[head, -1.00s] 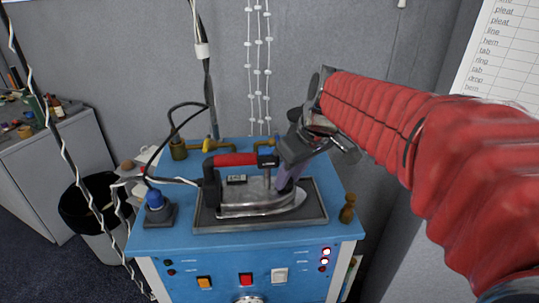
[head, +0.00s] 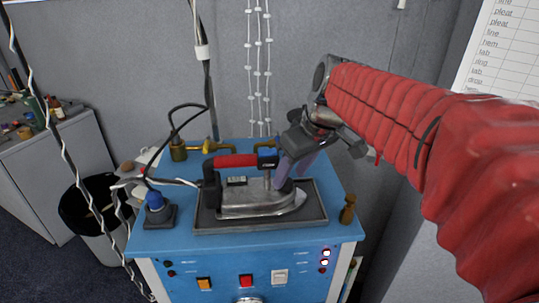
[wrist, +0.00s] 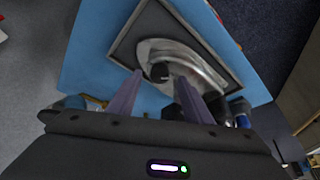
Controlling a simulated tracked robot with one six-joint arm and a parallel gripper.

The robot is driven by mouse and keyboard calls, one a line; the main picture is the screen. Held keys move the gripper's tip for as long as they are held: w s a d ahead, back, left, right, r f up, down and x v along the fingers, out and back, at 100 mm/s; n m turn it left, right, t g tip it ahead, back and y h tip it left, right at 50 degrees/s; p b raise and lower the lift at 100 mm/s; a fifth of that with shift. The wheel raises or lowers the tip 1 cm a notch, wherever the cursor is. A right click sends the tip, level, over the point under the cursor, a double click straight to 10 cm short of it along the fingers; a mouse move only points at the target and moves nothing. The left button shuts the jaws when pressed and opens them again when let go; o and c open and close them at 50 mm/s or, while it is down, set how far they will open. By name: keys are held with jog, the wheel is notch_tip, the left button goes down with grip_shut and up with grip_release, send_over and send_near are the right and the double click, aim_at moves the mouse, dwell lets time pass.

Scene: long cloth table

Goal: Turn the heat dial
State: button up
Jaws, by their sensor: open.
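A steam iron (head: 258,202) with a red and black handle (head: 236,160) rests on a dark-rimmed tray (head: 318,212) on the blue cabinet. In the wrist view a round black knob (wrist: 160,73) stands on the iron's metal body (wrist: 190,58). It may be the heat dial; no marks are readable. My gripper (head: 292,168) is over the right part of the iron. Its two fingers are open, and in the wrist view (wrist: 160,78) their tips lie either side of the knob in the picture. Contact cannot be told. Another round dial (head: 248,300) on the cabinet front is cut off by the frame edge.
The blue cabinet (head: 180,238) has coloured switches and lit lamps on its front. A blue-topped button (head: 154,200) stands left, a brass piece (head: 347,210) right, brass pipes (head: 180,150) behind. Cables hang at the left. A grey wall closes the back.

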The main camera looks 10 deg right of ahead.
jog(key=v, duration=1.1)
jog(key=shift+r, duration=0.2)
jog(key=shift+s, duration=0.15)
jog(key=s+a+f+m+t+h, duration=0.1)
jog(key=s+f+m, duration=0.4)
jog(key=s+f, duration=0.8)
notch_tip(320, 180, down, 5)
jog(key=shift+s+a+r+t+h, duration=0.1)
jog(key=shift+s+a+t+h, duration=0.3)
jog(key=shift+a, duration=0.35)
jog(key=shift+c, duration=0.6)
jog(key=shift+a, duration=0.1)
jog(key=shift+c, duration=1.2)
jog(key=shift+a, duration=0.2)
